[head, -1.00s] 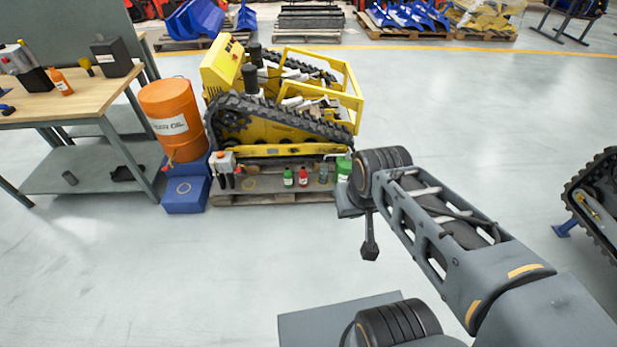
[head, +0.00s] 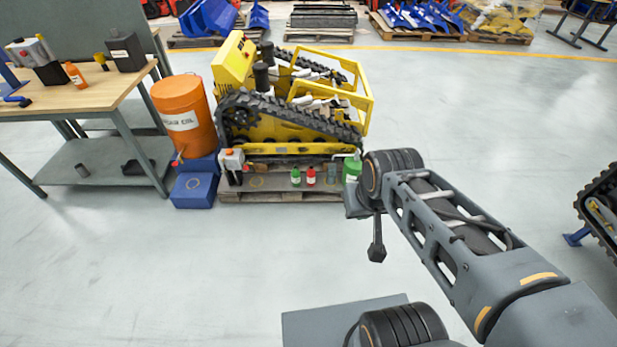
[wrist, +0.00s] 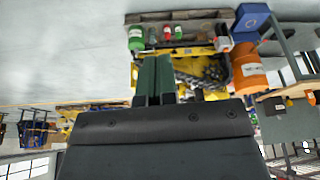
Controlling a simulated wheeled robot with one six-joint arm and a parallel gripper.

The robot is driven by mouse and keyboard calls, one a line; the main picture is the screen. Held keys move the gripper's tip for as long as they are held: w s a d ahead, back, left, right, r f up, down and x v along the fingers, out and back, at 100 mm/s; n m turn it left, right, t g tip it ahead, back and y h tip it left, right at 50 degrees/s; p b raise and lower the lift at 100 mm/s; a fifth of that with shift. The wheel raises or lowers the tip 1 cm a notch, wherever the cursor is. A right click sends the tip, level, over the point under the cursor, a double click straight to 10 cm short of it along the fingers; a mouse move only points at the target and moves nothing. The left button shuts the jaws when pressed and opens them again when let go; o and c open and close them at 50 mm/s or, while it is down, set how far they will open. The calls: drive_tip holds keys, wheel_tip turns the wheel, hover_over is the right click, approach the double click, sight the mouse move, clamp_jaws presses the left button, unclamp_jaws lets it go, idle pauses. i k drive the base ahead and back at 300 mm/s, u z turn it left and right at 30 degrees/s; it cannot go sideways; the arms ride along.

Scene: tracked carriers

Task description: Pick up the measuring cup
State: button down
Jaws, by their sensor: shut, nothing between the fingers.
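I cannot clearly single out a measuring cup. A small grey-green vessel (head: 331,174) stands on the pallet's front edge, between a red bottle (head: 311,176) and a green spouted container (head: 352,168). It is too small to tell whether it is the cup. In the head view my arm hides part of the pallet's right end.
The wooden pallet (head: 285,196) carries a yellow tracked carrier (head: 290,130). An orange drum (head: 182,105) on a blue stand (head: 193,190) is left of it, beside a workbench (head: 90,98). Open floor (head: 200,270) lies in front. Another track (head: 602,208) is at the right edge.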

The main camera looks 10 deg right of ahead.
sight(332, 171)
drive_tip(key=z, duration=0.75)
drive_tip(key=i, duration=2.2)
drive_tip(key=u, duration=2.9)
